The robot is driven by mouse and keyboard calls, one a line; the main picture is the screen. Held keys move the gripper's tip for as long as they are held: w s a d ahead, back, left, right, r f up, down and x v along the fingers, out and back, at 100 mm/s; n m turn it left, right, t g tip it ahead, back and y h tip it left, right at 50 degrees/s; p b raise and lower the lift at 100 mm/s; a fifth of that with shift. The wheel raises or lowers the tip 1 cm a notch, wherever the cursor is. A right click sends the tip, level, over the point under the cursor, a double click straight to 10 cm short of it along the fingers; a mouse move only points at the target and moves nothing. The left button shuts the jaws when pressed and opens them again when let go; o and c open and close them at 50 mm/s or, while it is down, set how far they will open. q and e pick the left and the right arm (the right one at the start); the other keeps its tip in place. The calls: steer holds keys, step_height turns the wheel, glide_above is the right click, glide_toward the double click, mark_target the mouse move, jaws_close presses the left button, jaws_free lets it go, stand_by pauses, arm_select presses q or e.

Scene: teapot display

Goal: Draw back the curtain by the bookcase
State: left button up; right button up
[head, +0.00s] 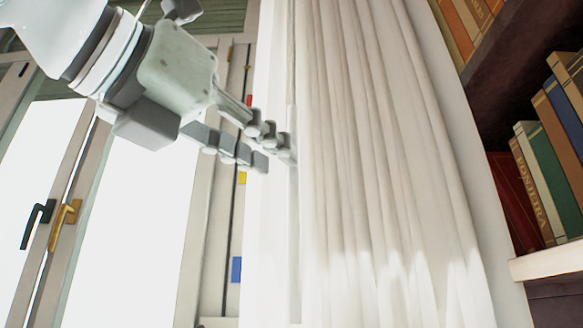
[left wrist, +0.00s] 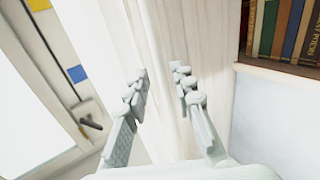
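The white curtain (head: 375,170) hangs in long folds between the window and the bookcase (head: 510,90). My left gripper (head: 276,157) is at the curtain's left edge in the head view. In the left wrist view the gripper (left wrist: 160,80) has its two fingers spread apart, with curtain cloth (left wrist: 180,30) between and beyond them. I cannot tell whether the fingers touch the cloth. My right gripper is not in view.
A window with a black handle (head: 38,222) and a brass handle (head: 64,222) is at the left. Books (head: 555,150) stand on the bookcase shelves at the right, close to the curtain. A white wall (left wrist: 275,120) is below the shelf.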

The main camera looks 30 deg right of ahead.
arm_select(q)
steer(key=v, duration=0.2)
steer(key=shift+s+a, duration=0.1)
steer(key=shift+a, duration=0.15)
stand_by(0.5)
